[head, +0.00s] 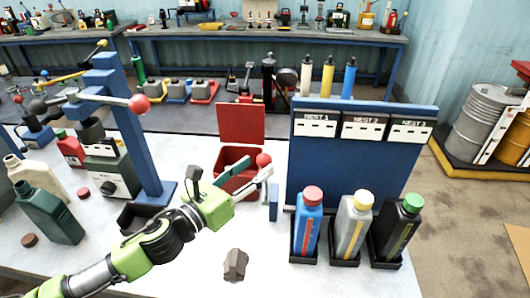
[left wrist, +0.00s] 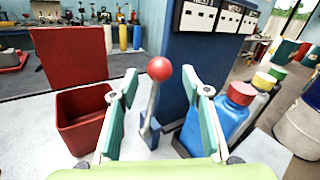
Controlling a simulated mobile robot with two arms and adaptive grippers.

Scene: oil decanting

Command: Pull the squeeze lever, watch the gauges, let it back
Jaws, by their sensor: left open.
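The squeeze lever (left wrist: 153,108) is a grey bar with a red ball on top, rising from a small blue base beside the blue panel. In the left wrist view it stands between the two fingers without clear contact. In the head view its red ball (head: 263,160) shows just beyond the fingers. My left gripper (head: 258,180) is open around the lever; its pale green fingers also show in the left wrist view (left wrist: 161,105). The gauge panels, marked NEST 1 (head: 315,125), NEST 2 (head: 362,127) and NEST 3 (head: 408,129), are on the blue panel; I cannot make out readings. My right gripper is not in view.
A blue bottle (head: 310,222), a grey bottle (head: 352,230) and a black bottle (head: 398,232) stand in trays below the panel. An open red bin (head: 234,165) is left of the lever. A blue stand (head: 130,130) rises further left. A brown lump (head: 235,265) lies in front.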

